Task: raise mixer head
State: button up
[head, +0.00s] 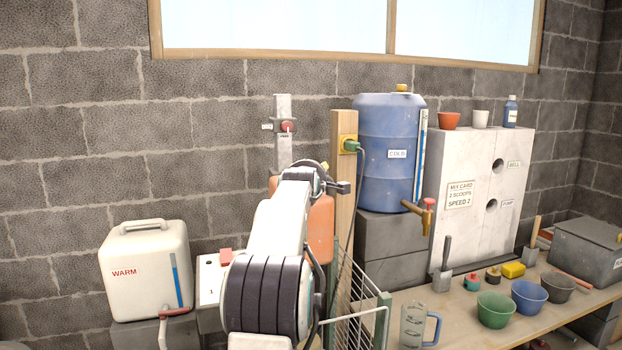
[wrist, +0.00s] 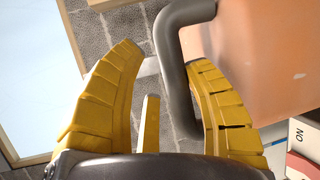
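The mixer head (head: 320,228) is an orange body behind my arm, partly hidden by it. In the wrist view its orange side (wrist: 270,55) fills the upper right. A grey bar handle (wrist: 172,70) bends out from that side. My gripper (wrist: 167,58) has its yellow fingers spread wide. The handle bar passes between them, close to the right finger, which overlaps the handle's opening. The left finger is well apart from the bar. I cannot tell whether the right finger touches it. A grey upright column (head: 283,108) with a red knob (head: 288,127) stands behind the head.
A wooden post (head: 343,210) and a wire rack (head: 362,300) stand just right of the mixer. A blue barrel (head: 388,140) sits on blocks beyond. A white WARM tank (head: 145,270) is at left. The right bench holds bowls (head: 495,310) and a clear jug (head: 412,325).

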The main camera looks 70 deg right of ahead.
jog(key=shift+f, duration=0.1)
dwell(0.3)
jog(key=shift+a, duration=0.15)
jog(key=v, duration=1.1)
jog(key=shift+a, duration=0.35)
jog(key=shift+s, duration=0.1)
dwell(0.4)
